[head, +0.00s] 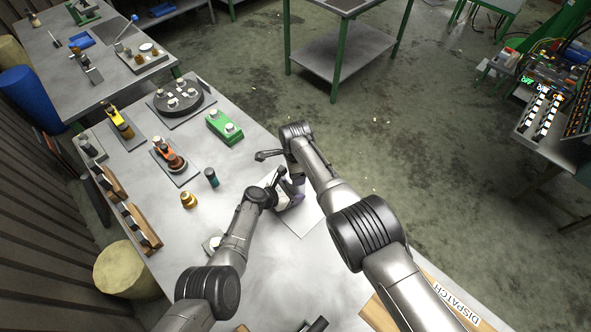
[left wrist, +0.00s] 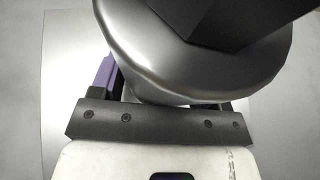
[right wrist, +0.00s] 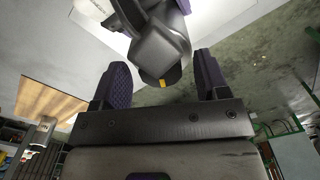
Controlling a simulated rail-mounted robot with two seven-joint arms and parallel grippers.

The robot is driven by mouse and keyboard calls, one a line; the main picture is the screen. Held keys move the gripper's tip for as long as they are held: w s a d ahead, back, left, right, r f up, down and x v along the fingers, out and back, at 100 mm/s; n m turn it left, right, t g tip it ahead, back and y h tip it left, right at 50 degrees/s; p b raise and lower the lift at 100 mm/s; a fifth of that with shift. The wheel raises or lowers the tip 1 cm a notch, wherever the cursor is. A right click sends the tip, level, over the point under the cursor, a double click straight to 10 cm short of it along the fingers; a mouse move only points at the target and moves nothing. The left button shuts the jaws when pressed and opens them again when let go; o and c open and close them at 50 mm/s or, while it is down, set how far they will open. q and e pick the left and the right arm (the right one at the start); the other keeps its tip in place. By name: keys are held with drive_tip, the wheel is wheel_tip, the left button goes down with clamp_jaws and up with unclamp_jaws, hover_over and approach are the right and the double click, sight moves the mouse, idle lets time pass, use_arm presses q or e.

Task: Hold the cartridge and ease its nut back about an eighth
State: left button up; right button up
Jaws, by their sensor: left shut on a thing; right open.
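My left gripper (head: 284,185) is over the pale sheet on the bench, close under my right arm. In the left wrist view a purple-padded finger of the left gripper (left wrist: 165,95) shows at the edge of a large silver rounded body, which hides the rest of the jaws. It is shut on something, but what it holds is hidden. My right gripper (right wrist: 155,75) is open, its purple-padded fingers spread around a dark grey rounded body with a small yellow mark. I cannot tell whether the fingers touch it. The cartridge and its nut cannot be made out clearly.
A dark teal cylinder (head: 211,177) and a brass part (head: 188,200) stand left of my arms. A green block (head: 224,126) and a round dark holder (head: 179,98) lie farther back. A DISPATCH board (head: 455,302) is at the front right. The pale sheet (head: 305,218) lies below the grippers.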

drive_tip(key=shift+c, duration=0.3)
drive_tip(key=c, duration=0.9)
drive_tip(key=shift+o, duration=0.2)
drive_tip(key=shift+n, duration=1.4)
drive_tip(key=o, duration=0.9)
drive_tip(key=shift+m, duration=0.3)
